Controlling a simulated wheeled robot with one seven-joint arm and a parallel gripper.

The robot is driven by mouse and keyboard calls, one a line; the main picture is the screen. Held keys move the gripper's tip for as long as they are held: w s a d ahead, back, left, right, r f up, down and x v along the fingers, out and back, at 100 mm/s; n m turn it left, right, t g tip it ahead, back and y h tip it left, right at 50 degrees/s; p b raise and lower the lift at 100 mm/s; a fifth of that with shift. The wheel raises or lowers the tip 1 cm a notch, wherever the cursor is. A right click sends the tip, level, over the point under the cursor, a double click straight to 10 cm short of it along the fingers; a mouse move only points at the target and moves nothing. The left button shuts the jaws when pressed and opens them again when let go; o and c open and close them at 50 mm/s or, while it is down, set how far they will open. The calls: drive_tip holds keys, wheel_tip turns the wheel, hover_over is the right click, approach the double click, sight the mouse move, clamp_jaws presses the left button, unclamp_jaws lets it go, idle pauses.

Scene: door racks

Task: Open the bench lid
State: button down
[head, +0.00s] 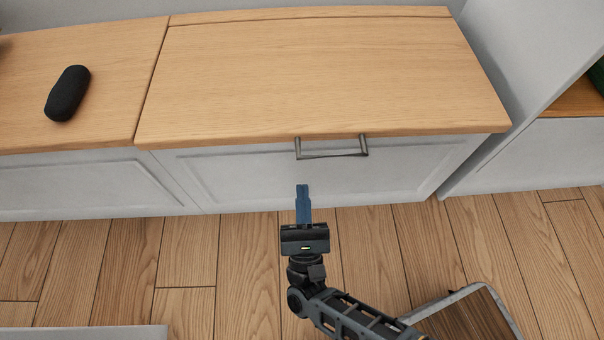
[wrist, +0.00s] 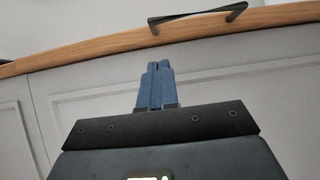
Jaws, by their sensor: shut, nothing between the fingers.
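The bench lid (head: 310,75) is a light wood panel lying flat and closed on a white bench (head: 410,170). A dark metal bar handle (head: 333,156) sits at the middle of its front edge; the handle (wrist: 197,14) also shows at the top of the wrist view. My gripper (head: 302,188) has blue fingers, shut and empty. In the head view it is in front of the bench, below the handle and slightly left of its middle, apart from it. In the wrist view the fingertips (wrist: 158,66) point up toward the lid's wooden edge (wrist: 100,45), below the handle.
A black rounded case (head: 68,93) lies on the neighbouring wood top (head: 110,60) at left. A white shelf unit (head: 535,90) stands at right. A tray-like object (head: 465,315) is on the floor at lower right.

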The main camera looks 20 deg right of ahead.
drive_tip(key=shift+w+d+r, duration=0.1)
drive_tip(key=shift+w+r, duration=0.25)
drive_tip(key=shift+r, duration=0.45)
drive_tip(key=shift+w+d+r, duration=0.15)
drive_tip(key=shift+w+r, duration=0.2)
drive_tip(key=shift+r, duration=0.45)
drive_tip(key=shift+w+d+r, duration=0.1)
drive_tip(key=shift+w+r, duration=0.25)
drive_tip(key=shift+r, duration=0.45)
wheel_tip(320, 180, up, 26)
drive_tip(key=g+y+p, duration=0.2)
drive_tip(key=g+p, duration=0.5)
drive_tip(key=p, duration=2.2)
hover_over(300, 152)
drive_tip(key=w, duration=0.2)
drive_tip(key=w+d+r+p, duration=0.3)
drive_tip(key=w+r+p, duration=0.3)
drive_tip(key=w+r, duration=0.2)
drive_tip(key=w+d+r+p, duration=0.3)
drive_tip(key=w+r+p, duration=0.3)
drive_tip(key=w+r, duration=0.1)
drive_tip(key=shift+w+r, duration=0.35)
drive_tip(key=shift+w, duration=0.05)
